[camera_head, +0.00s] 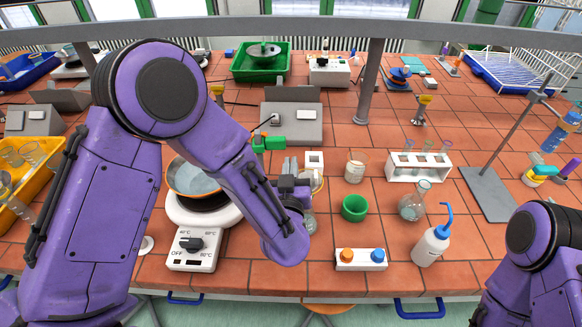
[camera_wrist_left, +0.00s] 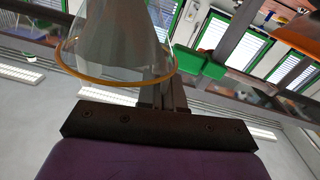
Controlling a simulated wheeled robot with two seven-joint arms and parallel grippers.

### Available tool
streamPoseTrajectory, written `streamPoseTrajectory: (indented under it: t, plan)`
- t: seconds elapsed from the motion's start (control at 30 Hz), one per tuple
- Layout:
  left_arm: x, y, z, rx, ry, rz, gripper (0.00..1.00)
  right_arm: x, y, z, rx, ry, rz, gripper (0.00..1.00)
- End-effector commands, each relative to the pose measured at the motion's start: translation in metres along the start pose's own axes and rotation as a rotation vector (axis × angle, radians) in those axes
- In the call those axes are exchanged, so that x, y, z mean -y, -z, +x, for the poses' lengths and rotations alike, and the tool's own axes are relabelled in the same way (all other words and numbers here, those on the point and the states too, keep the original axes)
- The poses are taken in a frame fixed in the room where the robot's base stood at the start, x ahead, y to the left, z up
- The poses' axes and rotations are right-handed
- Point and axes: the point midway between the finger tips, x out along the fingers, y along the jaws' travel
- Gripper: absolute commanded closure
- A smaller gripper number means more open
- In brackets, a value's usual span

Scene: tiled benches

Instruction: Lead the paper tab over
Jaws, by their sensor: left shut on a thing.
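My left gripper (camera_head: 289,164) is shut, low over the bench at the middle. It also shows in the wrist view (camera_wrist_left: 163,92), with its fingers close together. The paper tab is not clearly seen; what lies between the fingers is too small and partly hidden to make out. A clear funnel-shaped glass (camera_wrist_left: 115,72) with an amber rim and a pale cone inside fills the upper left of the wrist view, overlapping the fingers. Whether they touch, I cannot tell. My right gripper is out of view; only part of its arm shows at lower right.
A hotplate (camera_head: 192,252) with a pan of liquid (camera_head: 192,178) stands left of my gripper. A green cup (camera_head: 354,208), a beaker (camera_head: 355,167), a flask (camera_head: 412,206), a wash bottle (camera_head: 431,246) and a tube rack (camera_head: 418,172) stand right. A two-knob block (camera_head: 361,260) lies near the front edge.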

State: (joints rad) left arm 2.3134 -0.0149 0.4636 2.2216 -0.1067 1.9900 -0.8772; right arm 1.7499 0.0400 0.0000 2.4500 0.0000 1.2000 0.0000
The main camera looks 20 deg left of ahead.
Motion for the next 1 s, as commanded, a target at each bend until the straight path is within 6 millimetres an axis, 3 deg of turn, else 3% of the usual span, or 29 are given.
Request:
streamPoseTrajectory:
  t: [0.57,1.0]
  plan:
    - [0.003,-0.001,0.0,-0.001,-0.009,-0.098,1.0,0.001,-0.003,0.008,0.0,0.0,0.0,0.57]
    - [0.012,-0.007,0.0,-0.001,-0.04,-0.452,1.0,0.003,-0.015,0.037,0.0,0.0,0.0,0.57]
